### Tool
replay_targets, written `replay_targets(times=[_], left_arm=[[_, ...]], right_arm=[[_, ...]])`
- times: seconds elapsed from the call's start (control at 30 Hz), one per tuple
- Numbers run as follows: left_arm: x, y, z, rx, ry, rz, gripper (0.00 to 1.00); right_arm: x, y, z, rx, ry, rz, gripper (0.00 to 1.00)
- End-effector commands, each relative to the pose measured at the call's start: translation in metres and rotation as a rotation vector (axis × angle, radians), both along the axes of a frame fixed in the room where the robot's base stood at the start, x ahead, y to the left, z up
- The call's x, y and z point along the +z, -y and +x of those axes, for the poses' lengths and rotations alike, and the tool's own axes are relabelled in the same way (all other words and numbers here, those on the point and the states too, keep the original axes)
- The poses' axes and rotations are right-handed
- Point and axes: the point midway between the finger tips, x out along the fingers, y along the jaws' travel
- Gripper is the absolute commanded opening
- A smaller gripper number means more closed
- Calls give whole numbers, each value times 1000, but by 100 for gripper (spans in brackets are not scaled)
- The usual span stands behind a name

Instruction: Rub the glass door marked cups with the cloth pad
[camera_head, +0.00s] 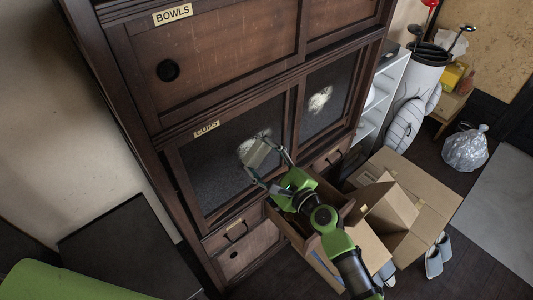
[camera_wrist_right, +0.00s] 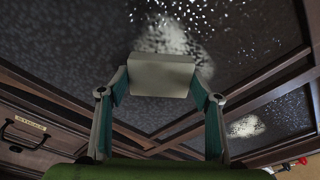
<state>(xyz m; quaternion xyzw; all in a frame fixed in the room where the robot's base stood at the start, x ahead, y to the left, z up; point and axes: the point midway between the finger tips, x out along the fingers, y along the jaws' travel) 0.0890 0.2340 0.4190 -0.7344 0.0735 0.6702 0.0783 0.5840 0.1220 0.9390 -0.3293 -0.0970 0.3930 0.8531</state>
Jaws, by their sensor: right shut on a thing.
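The glass door marked CUPS (camera_head: 215,172) is in the middle of the dark wood cabinet, shut, with speckled dark glass. It also fills much of the wrist view (camera_wrist_right: 70,70). A whitish smudge (camera_wrist_right: 172,38) shows on the glass just beyond the pad. My right gripper (camera_head: 267,163) is shut on the pale grey cloth pad (camera_head: 256,152), one finger on each side of it in the wrist view (camera_wrist_right: 160,76). The pad is in front of the glass, near its right side; I cannot tell whether it touches. My left gripper is not in view.
A second glass pane (camera_head: 325,100) with a whitish patch is to the right. The BOWLS door (camera_head: 225,55) is above, drawers (camera_head: 236,232) below. An open cardboard box (camera_head: 420,195) stands on the floor beside my right arm. A dark low surface (camera_head: 125,245) is at the left.

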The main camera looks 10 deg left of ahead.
Motion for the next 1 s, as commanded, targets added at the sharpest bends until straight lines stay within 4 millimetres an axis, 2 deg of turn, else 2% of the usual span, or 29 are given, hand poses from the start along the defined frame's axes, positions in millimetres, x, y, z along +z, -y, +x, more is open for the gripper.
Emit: replay_targets(times=[0.2,0.47,1.0], left_arm=[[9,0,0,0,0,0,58],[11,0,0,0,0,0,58],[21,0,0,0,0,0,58]], right_arm=[[2,-14,-17,3,-1,2,44],[1,-19,-25,1,-1,1,44],[1,-42,-55,1,-1,1,44]])
